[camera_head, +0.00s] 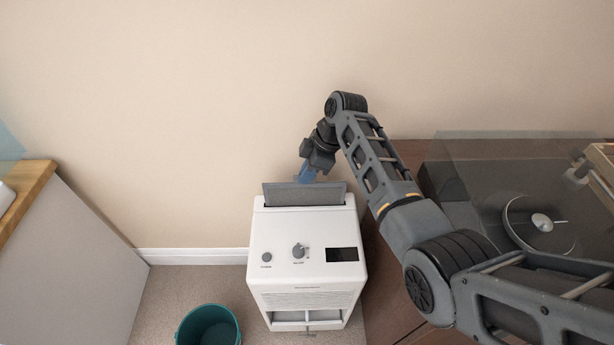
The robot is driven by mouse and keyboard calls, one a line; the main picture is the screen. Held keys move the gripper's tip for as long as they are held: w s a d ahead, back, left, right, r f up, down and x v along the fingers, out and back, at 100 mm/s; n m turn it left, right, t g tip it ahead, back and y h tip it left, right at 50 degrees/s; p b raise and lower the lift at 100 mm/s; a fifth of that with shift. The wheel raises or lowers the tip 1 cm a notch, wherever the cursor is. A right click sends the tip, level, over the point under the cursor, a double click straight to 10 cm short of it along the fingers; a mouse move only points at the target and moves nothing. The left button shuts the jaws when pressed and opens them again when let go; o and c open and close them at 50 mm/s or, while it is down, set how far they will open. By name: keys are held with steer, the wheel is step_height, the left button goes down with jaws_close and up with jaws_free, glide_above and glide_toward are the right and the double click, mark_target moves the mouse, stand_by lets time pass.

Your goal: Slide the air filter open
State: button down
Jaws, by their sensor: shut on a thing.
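A white boxy appliance (308,226) stands on the floor against the wall, with two knobs and a dark panel on its sloped top. A grey air filter panel (304,194) stands up out of a slot at the back of its top. The blue fingertips are partly hidden behind the panel, so the exact grip does not show.
A teal bucket (208,326) stands on the floor at front left. A wood-topped counter (30,187) is at the left. A brown cabinet (385,290) with a turntable (541,222) under a clear cover stands close at the right, below my arm. The wall is close behind the appliance.

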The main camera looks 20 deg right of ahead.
step_height(320, 180, up, 9)
steer(key=p, duration=0.5)
steer(key=shift+f, duration=0.1)
steer(key=c, duration=1.2)
jaws_free()
steer(key=shift+c, duration=0.2)
steer(key=v, duration=0.7)
steer(key=shift+d+r+b, duration=0.15)
steer(key=shift+r+b, duration=0.15)
steer(key=shift+r, duration=0.05)
steer(key=shift+s, duration=0.1)
steer(key=shift+s, duration=0.1)
